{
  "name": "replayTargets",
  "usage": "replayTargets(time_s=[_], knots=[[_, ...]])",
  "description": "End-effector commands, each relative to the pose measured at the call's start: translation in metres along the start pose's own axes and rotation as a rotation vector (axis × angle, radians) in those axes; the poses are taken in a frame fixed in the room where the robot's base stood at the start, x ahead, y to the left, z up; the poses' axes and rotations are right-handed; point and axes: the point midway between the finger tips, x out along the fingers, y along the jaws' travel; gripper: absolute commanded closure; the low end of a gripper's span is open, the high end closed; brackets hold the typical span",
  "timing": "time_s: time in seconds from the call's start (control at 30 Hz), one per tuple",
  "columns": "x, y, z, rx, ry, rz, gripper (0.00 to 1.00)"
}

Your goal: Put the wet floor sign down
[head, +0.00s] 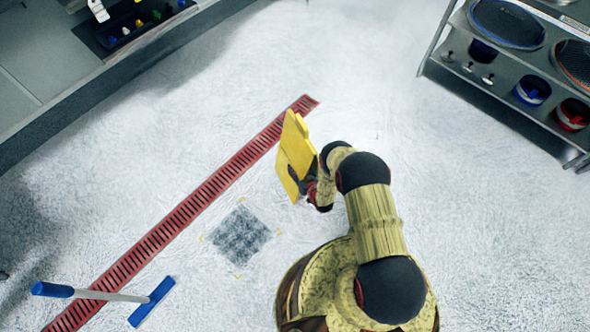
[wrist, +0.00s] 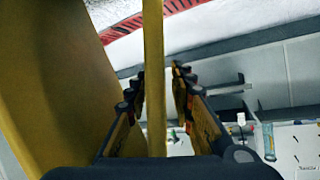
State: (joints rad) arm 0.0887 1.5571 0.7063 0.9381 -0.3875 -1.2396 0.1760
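The yellow wet floor sign (head: 296,152) is beside my gripper (head: 312,187) in the head view, over or on the floor just right of the red drain strip. I cannot tell whether its lower edge touches the floor. In the wrist view, a narrow yellow part of the sign (wrist: 154,60) runs between the two fingers of my gripper (wrist: 158,85). A strip of background seems to show between this part and the right finger, so firm contact is unclear. A wide yellow panel (wrist: 45,75) fills the left side. The sign's lower end is hidden behind the gripper.
The red drain strip (head: 180,218) crosses the pale floor. A dark square patch with yellow corner marks (head: 240,236) lies left of my base. A blue-ended squeegee (head: 112,296) lies lower left. A rack (head: 452,62) stands upper right, a counter (head: 45,85) upper left.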

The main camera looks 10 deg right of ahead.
Motion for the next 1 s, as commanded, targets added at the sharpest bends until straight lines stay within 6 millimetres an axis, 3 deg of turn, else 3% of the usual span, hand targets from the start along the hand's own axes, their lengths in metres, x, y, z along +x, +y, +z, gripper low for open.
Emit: replayTargets(time_s=[0.37, 1.0], knots=[[-0.001, 0.0, -0.003, 0.0, 0.0, 0.0, 0.73], [-0.11, 0.0, -0.003, 0.001, -0.001, 0.002, 0.73]])
